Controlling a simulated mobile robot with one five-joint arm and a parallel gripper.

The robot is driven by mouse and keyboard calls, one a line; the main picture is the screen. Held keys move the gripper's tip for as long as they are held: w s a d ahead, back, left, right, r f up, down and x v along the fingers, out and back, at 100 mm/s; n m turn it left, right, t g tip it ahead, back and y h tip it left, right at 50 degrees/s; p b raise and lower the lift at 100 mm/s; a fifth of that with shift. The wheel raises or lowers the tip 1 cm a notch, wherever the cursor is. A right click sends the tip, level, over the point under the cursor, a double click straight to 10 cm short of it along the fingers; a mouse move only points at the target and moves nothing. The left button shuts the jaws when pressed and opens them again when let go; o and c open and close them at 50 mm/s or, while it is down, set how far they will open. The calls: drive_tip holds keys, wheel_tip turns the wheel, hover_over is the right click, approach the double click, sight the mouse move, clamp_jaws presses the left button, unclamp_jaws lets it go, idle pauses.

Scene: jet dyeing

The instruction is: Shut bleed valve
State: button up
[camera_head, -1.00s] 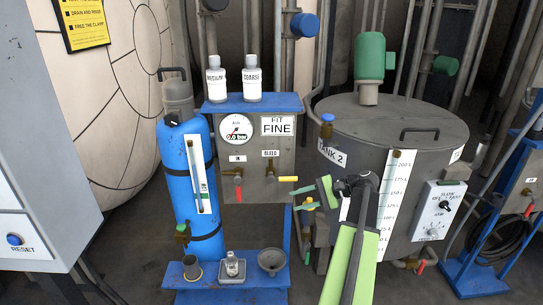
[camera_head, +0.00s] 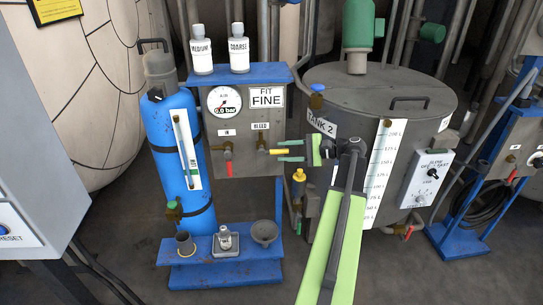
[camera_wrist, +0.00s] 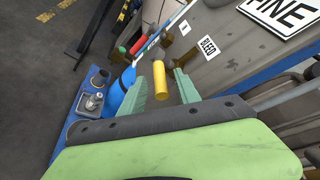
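The bleed valve (camera_head: 262,147) sits on the grey panel under a BLEED label (camera_head: 261,126). Its yellow handle (camera_head: 277,152) sticks out horizontally to the right, and it also shows in the wrist view (camera_wrist: 160,80). My gripper (camera_head: 284,150) is at the handle's right end with its green fingers apart, one above and one below it. In the wrist view the gripper (camera_wrist: 162,90) has the handle between its fingers, with gaps visible on both sides. The gauge (camera_head: 224,102) on the panel reads 0.0 bar.
The IN valve (camera_head: 228,152) with a red handle is left of the bleed valve. A blue cylinder (camera_head: 180,140) stands at the left of the panel. Tank 2 (camera_head: 345,105) is close on the right. A yellow-bodied fitting (camera_head: 299,177) is below my gripper.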

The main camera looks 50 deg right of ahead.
sight(272, 153)
drive_tip(key=x, duration=0.5)
drive_tip(key=shift+b, duration=0.35)
clamp_jaws()
drive_tip(key=shift+f, duration=0.1)
idle(0.9)
